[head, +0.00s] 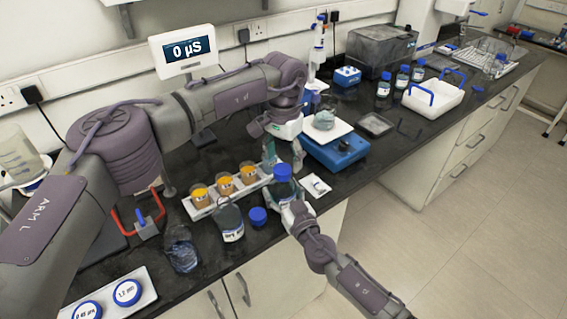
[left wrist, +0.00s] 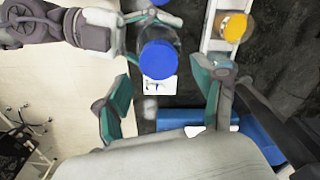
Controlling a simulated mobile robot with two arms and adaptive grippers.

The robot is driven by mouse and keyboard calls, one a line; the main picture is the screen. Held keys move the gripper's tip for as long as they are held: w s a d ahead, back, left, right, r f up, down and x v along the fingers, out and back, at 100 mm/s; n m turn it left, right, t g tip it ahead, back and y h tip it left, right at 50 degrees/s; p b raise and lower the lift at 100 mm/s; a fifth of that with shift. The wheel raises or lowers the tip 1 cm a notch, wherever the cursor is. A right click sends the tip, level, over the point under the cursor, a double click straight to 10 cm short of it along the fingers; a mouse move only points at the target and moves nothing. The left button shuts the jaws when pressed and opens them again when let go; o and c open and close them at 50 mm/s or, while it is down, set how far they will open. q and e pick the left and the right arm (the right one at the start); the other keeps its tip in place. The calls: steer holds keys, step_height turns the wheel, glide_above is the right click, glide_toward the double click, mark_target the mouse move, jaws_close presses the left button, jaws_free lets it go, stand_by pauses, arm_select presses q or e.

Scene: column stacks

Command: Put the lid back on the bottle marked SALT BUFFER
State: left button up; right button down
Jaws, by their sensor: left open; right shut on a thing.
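A dark bottle with a blue lid (head: 283,172) on top stands upright near the bench's front edge; the lid shows in the left wrist view (left wrist: 158,60). My right gripper (head: 290,206) is shut on this bottle from the front. My left gripper (head: 284,157) is open just behind and above it, its fingers apart from the lid. Another bottle (head: 229,218) with a white label stands to the left and looks uncapped. A loose blue lid (head: 258,216) lies between the two bottles. I cannot read either label clearly, nor tell how tightly the lid sits.
A white rack (head: 203,211) of orange-topped jars stands just behind. A blue balance (head: 337,152), a small white card (head: 316,186) and a glass beaker (head: 181,249) are close by. A white tray with round lids (head: 146,295) is at front left. Blue-capped bottles (head: 383,88) stand farther back.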

arm_select(q)
steer(key=shift+r, duration=0.95)
steer(key=shift+c, duration=0.2)
